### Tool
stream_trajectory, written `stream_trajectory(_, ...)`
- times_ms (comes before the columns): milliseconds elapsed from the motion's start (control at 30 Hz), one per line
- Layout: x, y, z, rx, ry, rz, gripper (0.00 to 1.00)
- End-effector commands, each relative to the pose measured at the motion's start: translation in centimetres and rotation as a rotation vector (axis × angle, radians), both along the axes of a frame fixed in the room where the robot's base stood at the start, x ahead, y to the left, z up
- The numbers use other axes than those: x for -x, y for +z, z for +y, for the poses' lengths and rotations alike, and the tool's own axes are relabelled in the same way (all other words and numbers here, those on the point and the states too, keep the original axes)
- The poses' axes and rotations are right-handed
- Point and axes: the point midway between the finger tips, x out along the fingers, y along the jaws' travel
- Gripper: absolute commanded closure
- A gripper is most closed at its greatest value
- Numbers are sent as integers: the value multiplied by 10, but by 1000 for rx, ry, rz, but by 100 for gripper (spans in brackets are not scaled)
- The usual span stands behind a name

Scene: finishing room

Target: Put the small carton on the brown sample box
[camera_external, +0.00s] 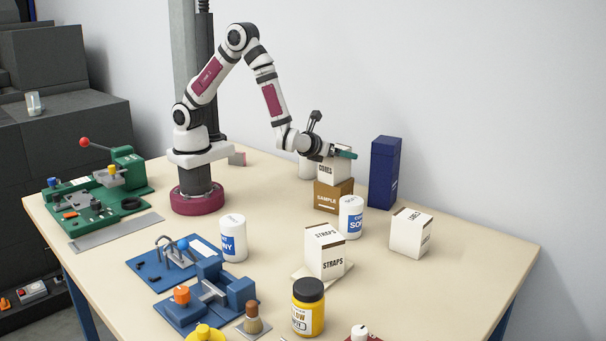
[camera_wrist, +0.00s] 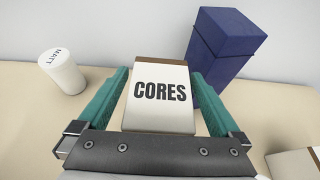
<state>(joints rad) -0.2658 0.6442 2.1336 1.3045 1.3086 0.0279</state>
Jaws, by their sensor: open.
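A small white carton marked CORES (camera_external: 333,174) sits on top of the brown sample box (camera_external: 333,198). In the wrist view the carton (camera_wrist: 160,98) stands between my two green fingers, with its lettered face toward the camera. My gripper (camera_external: 341,153) is open at the carton's upper part. In the wrist view the fingers of my gripper (camera_wrist: 158,75) lie either side of the carton, and slim gaps seem to show beside it. The fingers and wrist hide part of the carton's top in the external view. The sample box is not clearly seen in the wrist view.
A tall dark blue box (camera_external: 384,172) stands just right of the sample box. A white can (camera_external: 351,218) stands in front. A white MATT can (camera_wrist: 62,73) is at left. Other cartons, STRAPS (camera_external: 325,254) and one farther right (camera_external: 410,234), stand on the table (camera_external: 470,262).

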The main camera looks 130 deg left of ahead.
Motion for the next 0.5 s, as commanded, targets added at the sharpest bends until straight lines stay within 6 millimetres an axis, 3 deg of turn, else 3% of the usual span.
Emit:
stream_trajectory(300,-1,29,-71,0,-6,-2,0)
stream_trajectory(500,0,39,-94,-1,-2,0,0)
